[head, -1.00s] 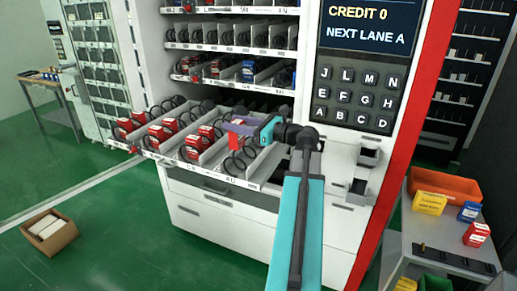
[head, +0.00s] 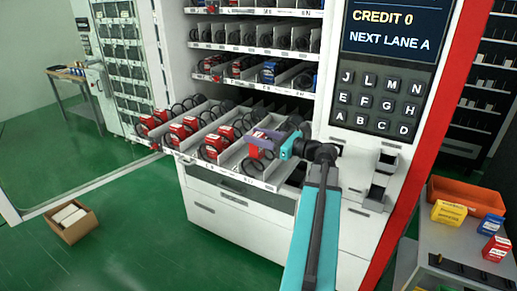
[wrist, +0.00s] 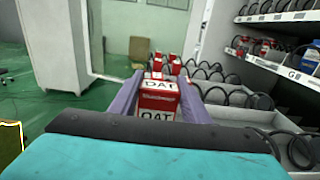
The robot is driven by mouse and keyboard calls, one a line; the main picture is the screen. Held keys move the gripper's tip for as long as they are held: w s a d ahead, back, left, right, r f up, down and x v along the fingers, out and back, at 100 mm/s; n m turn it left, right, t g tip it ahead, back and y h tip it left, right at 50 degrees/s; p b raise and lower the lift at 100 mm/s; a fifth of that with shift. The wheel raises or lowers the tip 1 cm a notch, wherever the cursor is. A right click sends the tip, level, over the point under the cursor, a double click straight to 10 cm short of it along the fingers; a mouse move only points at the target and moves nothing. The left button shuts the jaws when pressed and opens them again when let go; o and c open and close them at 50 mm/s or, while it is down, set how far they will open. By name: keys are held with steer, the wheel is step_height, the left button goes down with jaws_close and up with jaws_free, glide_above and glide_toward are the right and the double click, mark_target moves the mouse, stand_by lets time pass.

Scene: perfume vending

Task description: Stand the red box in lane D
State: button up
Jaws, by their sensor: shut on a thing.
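The red box (wrist: 158,97) is between the two purple fingers of my gripper (wrist: 160,90) in the wrist view, with its white "OAT" label showing. In the head view my gripper (head: 262,136) is at the right part of the pulled-out shelf, and the red box (head: 257,151) shows just below the fingers. It is over or inside the lane (head: 246,168) right of the lanes that hold red boxes; I take this for lane D, but its label is too small to read. I cannot tell whether the box touches the lane floor.
Red boxes (head: 214,145) stand in the lanes to the left, between thin dividers and black coils. The upper shelf (head: 262,84) is close above and behind. The keypad panel (head: 380,100) is to the right. A side table (head: 450,250) holds an orange bin and small boxes.

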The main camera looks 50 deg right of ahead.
mark_target(262, 150)
steer(key=shift+f, duration=0.75)
steer(key=shift+f, duration=0.1)
steer(key=shift+f+p, duration=0.8)
steer(key=shift+f, duration=1.2)
steer(key=shift+f, duration=0.15)
steer(key=o, duration=1.1)
steer(key=shift+r, duration=0.25)
